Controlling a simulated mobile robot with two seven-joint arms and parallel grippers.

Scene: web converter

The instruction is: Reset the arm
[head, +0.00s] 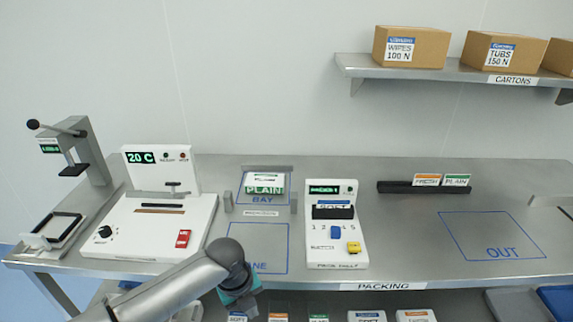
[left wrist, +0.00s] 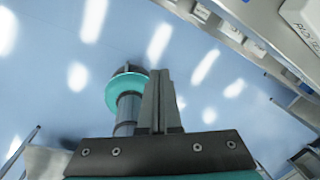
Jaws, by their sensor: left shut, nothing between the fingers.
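My left arm (head: 185,287) comes in at the bottom of the head view and reaches up to a dark joint in front of the bench's front edge. Below that joint, a teal part of the wrist shows, and the fingers are not clear there. In the left wrist view my left gripper (left wrist: 159,90) has its two fingers together with nothing between them. Pale blue floor with bright reflections lies behind the fingers. My right gripper is not in view.
The steel bench (head: 405,240) holds a white heater unit (head: 150,225), a white counter unit (head: 336,245), a lever press (head: 85,150) and a dark label rack (head: 405,187). The blue OUT square (head: 490,235) is bare. Labelled bins stand below the bench; cartons (head: 410,47) sit on a shelf.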

